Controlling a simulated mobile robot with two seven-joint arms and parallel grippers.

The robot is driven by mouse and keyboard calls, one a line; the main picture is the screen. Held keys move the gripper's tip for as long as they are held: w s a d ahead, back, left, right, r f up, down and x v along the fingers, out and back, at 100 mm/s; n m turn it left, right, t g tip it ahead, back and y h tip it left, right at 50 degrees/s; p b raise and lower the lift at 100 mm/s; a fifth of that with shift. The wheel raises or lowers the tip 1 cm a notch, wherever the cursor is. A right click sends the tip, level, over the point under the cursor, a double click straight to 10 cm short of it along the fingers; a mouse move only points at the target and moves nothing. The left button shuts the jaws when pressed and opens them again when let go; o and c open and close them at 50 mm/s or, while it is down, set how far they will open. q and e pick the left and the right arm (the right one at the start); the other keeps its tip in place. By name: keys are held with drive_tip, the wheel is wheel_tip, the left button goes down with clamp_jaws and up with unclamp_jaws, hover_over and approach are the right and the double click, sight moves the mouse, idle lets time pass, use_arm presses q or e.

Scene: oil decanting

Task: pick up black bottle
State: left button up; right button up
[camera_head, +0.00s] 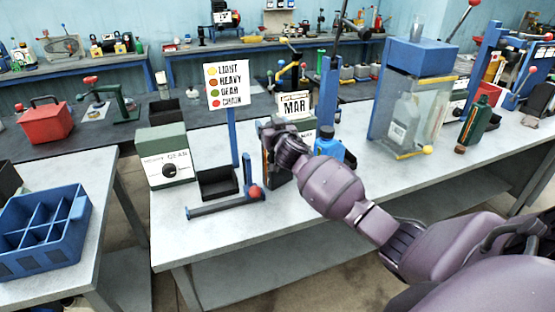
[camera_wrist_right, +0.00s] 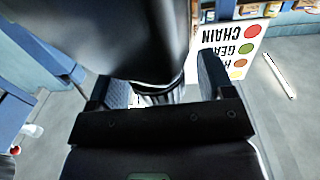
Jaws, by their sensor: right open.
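The black bottle (camera_head: 274,180) stands on the grey bench, left of the blue bottle (camera_head: 328,140). It is mostly hidden behind my right gripper (camera_head: 277,140), which is at its upper part. In the right wrist view, a large dark rounded shape (camera_wrist_right: 120,38), which looks like the black bottle, fills the upper left and reaches between the fingers. My right gripper (camera_wrist_right: 163,88) is open there, with one finger on each side of the shape; I cannot tell whether they touch it. My left gripper is not in view.
A sign on a blue post (camera_head: 228,85), a black tray (camera_head: 217,183) and a blue lever stand (camera_head: 225,205) are left of the bottle. A green scale box (camera_head: 168,158) is farther left. A clear-fronted blue cabinet (camera_head: 418,95) and a green bottle (camera_head: 476,120) are right.

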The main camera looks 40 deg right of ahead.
drive_tip(key=shift+w, duration=0.2)
drive_tip(key=shift+d, duration=0.1)
drive_tip(key=shift+c, duration=0.4)
clamp_jaws()
drive_tip(key=shift+r, duration=0.15)
